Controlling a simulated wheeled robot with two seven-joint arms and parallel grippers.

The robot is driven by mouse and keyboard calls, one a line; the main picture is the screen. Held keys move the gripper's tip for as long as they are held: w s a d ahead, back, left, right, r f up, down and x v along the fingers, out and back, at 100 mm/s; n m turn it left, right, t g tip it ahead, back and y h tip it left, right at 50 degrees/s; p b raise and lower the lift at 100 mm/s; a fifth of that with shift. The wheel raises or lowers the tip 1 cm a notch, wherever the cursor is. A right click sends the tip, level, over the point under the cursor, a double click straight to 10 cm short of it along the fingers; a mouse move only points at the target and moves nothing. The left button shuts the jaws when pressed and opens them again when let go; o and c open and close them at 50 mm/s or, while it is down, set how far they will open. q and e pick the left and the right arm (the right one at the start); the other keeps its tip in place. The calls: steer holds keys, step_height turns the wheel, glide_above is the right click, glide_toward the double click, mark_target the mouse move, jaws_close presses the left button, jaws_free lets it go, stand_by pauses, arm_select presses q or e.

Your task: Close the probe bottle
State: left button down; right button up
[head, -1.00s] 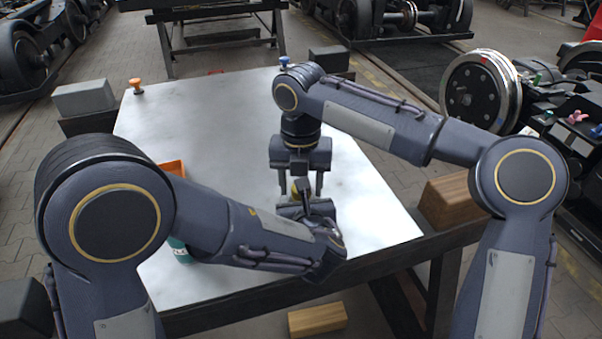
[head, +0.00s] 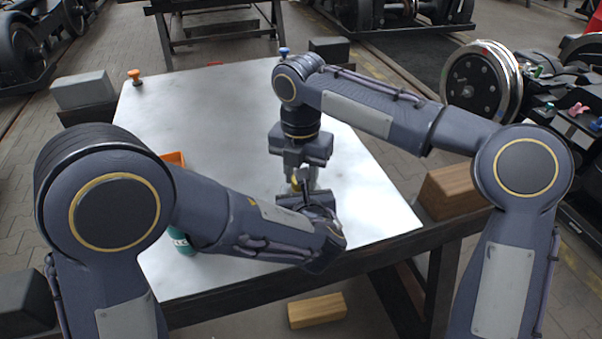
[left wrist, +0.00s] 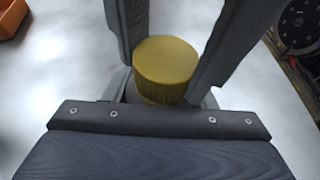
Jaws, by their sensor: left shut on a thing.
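The yellow ribbed cap (left wrist: 165,66) sits upright just in front of my left gripper in the left wrist view. It shows as a small yellow patch in the head view (head: 296,186). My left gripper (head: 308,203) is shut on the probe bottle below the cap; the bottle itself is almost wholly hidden. My right gripper (head: 302,178) points down from above, its two fingers on either side of the cap. Whether the cap is seated on the bottle is hidden.
An orange bin (head: 174,158) and a green container (head: 182,243) are partly hidden behind my left arm on the pale tabletop (head: 220,105). An orange knob (head: 135,77) and a blue one (head: 284,52) stand at the far edge.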

steer(key=o, duration=1.1)
steer(key=shift+r, duration=0.1)
steer(key=shift+r, duration=2.15)
steer(key=shift+o, duration=0.2)
steer(key=o, duration=0.5)
